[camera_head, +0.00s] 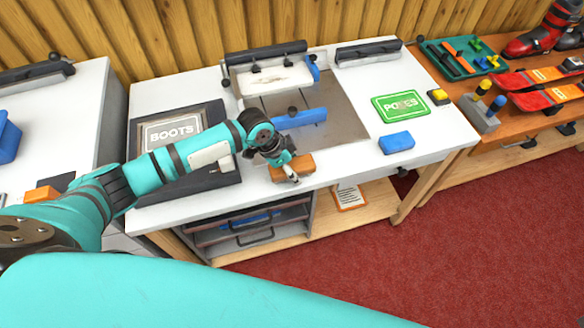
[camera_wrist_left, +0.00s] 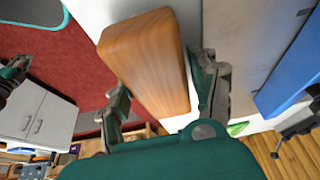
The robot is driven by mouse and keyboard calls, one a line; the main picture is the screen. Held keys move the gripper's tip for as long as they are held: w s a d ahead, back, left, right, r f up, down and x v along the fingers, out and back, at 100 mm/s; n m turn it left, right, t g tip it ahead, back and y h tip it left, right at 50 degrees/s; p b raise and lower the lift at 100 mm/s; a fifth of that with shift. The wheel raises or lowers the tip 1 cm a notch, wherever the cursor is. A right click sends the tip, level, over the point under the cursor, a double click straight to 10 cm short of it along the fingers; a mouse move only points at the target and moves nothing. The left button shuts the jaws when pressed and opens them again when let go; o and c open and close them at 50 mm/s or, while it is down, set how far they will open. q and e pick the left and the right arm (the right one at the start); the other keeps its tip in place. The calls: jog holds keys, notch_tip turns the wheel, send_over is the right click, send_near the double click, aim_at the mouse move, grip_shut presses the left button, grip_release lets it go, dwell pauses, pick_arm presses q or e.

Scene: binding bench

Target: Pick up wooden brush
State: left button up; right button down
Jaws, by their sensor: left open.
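The wooden brush (camera_head: 303,163) is an orange-brown block near the front edge of the white bench. In the left wrist view, its smooth wooden body (camera_wrist_left: 150,58) fills the upper middle; no bristles show there. My left gripper (camera_head: 290,172) is over the brush, pointing down. In the left wrist view my left gripper (camera_wrist_left: 163,92) is open, with one finger on each side of the brush; I cannot tell whether either finger touches it. A teal and dark part at that view's left edge looks like my right gripper (camera_wrist_left: 12,76), cut off and unclear.
Behind the gripper stands a clamp fixture with a blue bar (camera_head: 300,119). A black BOOTS mat (camera_head: 210,185) lies left. A blue block (camera_head: 396,141) and a green POLES sign (camera_head: 401,106) lie right. Bare white bench surrounds the brush's right side.

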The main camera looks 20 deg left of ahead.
aim_at(297, 167)
pick_arm(q)
jog(key=shift+f, duration=0.15)
jog(key=c, duration=1)
jog(key=shift+c, duration=0.2)
jog(key=shift+r, duration=0.5)
jog(key=r, duration=0.2)
jog(key=b, duration=0.1)
jog(key=shift+s+d+r, duration=0.3)
jog(key=shift+s+r, duration=0.05)
jog(key=shift+r, duration=0.05)
jog(key=s+d+r+b, duration=0.1)
jog(key=s+d+b, duration=0.1)
jog(key=s+d, duration=0.6)
jog(key=s, duration=0.4)
jog(key=shift+s+d+r, duration=0.25)
jog(key=shift+r, duration=0.05)
